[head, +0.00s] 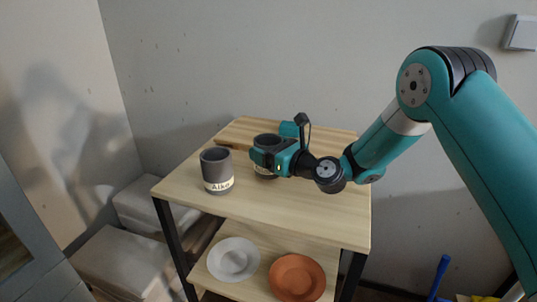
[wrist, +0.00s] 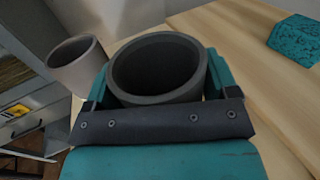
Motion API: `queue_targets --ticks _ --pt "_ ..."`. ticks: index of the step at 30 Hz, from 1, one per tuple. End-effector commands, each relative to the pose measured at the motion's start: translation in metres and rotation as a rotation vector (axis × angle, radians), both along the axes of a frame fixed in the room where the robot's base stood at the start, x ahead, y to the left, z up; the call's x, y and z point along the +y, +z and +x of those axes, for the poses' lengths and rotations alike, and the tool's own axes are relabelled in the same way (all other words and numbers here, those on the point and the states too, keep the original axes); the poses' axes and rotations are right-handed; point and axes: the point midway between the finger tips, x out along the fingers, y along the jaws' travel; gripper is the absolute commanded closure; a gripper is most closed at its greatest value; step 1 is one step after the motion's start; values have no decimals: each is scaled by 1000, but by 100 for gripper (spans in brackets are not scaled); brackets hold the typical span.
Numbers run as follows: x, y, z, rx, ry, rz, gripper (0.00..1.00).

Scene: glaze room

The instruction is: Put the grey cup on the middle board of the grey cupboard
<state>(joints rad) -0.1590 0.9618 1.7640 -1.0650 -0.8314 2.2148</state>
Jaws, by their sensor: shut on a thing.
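My gripper (head: 270,160) is shut on a dark grey cup (head: 266,139) at the wooden table top. A pale label shows on this cup, mostly hidden by the gripper. I cannot tell whether the cup touches the table. In the wrist view the cup (wrist: 165,65) is upright, empty and between the two teal fingers. A second grey cup (head: 217,163), labelled "Aiko", stands to the left; it also shows in the wrist view (wrist: 76,68). A grey cupboard (wrist: 25,115) shows at the left edge of the wrist view, only in part; its middle board is not clear.
The wooden table (head: 290,205) has free room at its front and right. A teal block (wrist: 297,38) lies at its back. A white plate (head: 233,259) and an orange plate (head: 297,277) lie on its lower shelf. Pale boxes (head: 125,257) stand on the left.

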Motion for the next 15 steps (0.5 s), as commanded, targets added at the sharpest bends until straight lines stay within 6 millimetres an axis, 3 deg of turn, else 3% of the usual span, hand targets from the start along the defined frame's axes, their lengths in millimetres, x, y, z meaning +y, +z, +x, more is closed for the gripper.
queue_targets --ticks 15 --pt "0 144 0 -8 0 1 56"
